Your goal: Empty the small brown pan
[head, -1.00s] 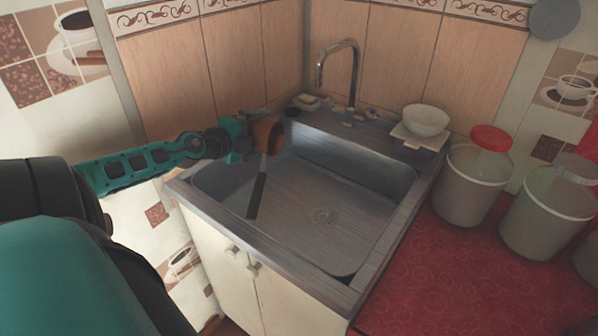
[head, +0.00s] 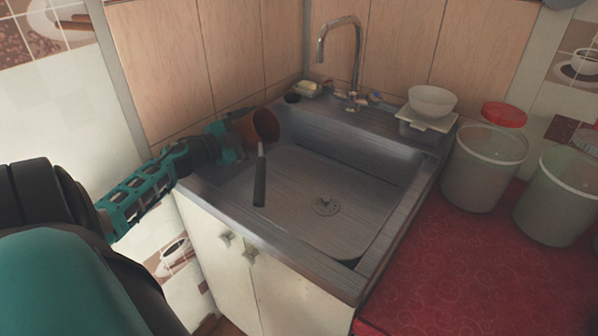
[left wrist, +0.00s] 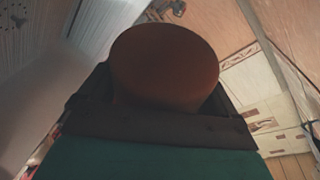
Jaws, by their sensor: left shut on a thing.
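The small brown pan (head: 263,124) is tipped on its side above the left back part of the sink. Its round mouth faces right, and its dark handle (head: 260,182) hangs down over the basin. My left gripper (head: 238,140) is shut on the pan from the left. In the left wrist view the pan's round brown surface (left wrist: 165,65) fills the middle, between the dark jaws (left wrist: 155,110). I cannot make out any contents in the pan. The metal sink (head: 330,222) shows a bare floor around its drain. My right gripper is not in view.
A tap (head: 355,55) stands behind the basin. A white bowl (head: 432,100) sits at the back right. A soap dish (head: 307,88) is in the back corner. Wooden panels close off the back.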

